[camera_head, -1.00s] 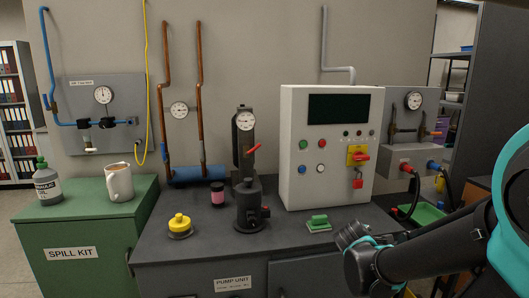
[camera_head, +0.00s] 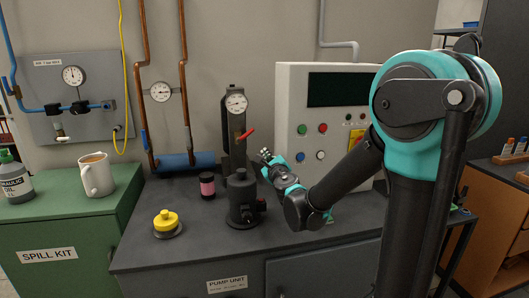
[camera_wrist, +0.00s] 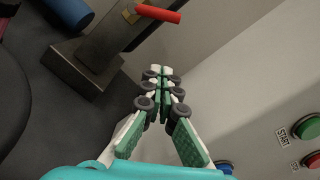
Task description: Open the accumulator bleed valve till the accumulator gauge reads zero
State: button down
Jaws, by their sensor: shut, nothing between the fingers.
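A dark upright block (camera_head: 235,160) on the bench carries a round white gauge (camera_head: 237,103); its reading is too small to tell. Below the gauge a red lever handle (camera_head: 246,134) sticks out to the right, tilted up. No label shows that this is the accumulator bleed valve. The red handle (camera_wrist: 158,14) also shows at the top of the wrist view, beside a brass fitting. My gripper (camera_head: 266,156) is shut and empty, just right of and below the red handle and apart from it. Its fingertips (camera_wrist: 161,72) meet in the wrist view.
The control cabinet (camera_head: 293,100), with buttons, stands close on the right of my gripper. A black pump body (camera_head: 241,205) stands in front of the block. A pink-labelled jar (camera_head: 207,187), a yellow-topped part (camera_head: 166,221) and a blue cylinder (camera_head: 188,162) are to the left.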

aim_at(250, 131)
jog(key=w+a+r, duration=0.3)
jog(key=w+a, duration=0.1)
jog(key=w, duration=0.3)
jog(key=shift+a+r, duration=0.2)
jog(key=shift+a, duration=0.15)
jog(key=shift+a+r+n, duration=0.1)
jog(key=shift+r+n, duration=0.25)
jog(key=shift+n, duration=0.25)
jog(key=shift+s+a+r+n, duration=0.15)
jog(key=shift+a+r+n, duration=0.3)
jog(key=shift+r, duration=0.2)
jog(key=shift+s+a+r+n, duration=0.1)
jog(key=shift+a+r+n, duration=0.35)
jog(key=shift+r, duration=0.15)
jog(key=shift+s+a+r, duration=0.2)
jog(key=shift+a+r, duration=0.25)
jog(key=shift+a, duration=0.4)
